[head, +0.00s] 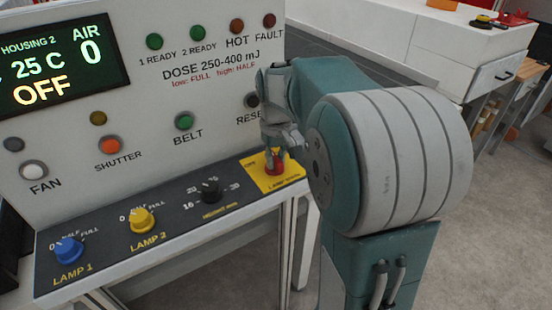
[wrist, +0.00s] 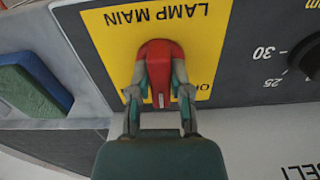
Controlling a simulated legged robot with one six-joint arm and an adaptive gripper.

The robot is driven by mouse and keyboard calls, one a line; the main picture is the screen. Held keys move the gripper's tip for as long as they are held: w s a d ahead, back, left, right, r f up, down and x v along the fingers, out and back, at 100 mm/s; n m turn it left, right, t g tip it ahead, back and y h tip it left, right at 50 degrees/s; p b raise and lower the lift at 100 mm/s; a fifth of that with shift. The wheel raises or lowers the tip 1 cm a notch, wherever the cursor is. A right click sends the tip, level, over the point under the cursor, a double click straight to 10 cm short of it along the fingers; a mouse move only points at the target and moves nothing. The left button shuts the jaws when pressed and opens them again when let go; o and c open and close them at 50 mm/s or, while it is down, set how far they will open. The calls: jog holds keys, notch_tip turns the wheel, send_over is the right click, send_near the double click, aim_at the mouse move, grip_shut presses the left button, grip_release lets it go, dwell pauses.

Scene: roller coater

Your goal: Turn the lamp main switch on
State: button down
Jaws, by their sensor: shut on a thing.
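The lamp main switch is a red rotary handle on a yellow plate at the right end of the sloped dark panel. Its red handle (head: 275,168) shows below my gripper in the head view, and the red handle (wrist: 160,70) is central in the wrist view. The yellow plate (wrist: 110,45) reads "LAMP MAIN" upside down there. My gripper (wrist: 160,95) is shut on the red handle, one finger on each side. In the head view my gripper (head: 273,155) reaches down to it. The handle's white mark points toward my palm. Some plate lettering is hidden by my fingers.
Left of the switch are a black knob (head: 210,190), the yellow Lamp 2 knob (head: 142,220) and the blue Lamp 1 knob (head: 68,250). The display (head: 60,65) reads OFF. Buttons and indicator lights line the upright panel behind. Open floor (head: 480,220) lies at right.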

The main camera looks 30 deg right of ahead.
jog(key=m, duration=0.4)
jog(key=shift+a+f, duration=0.15)
jog(key=shift+a+m, duration=0.15)
jog(key=shift+m, duration=1.95)
jog(key=c, duration=0.6)
grip_release()
jog(key=shift+o, duration=0.2)
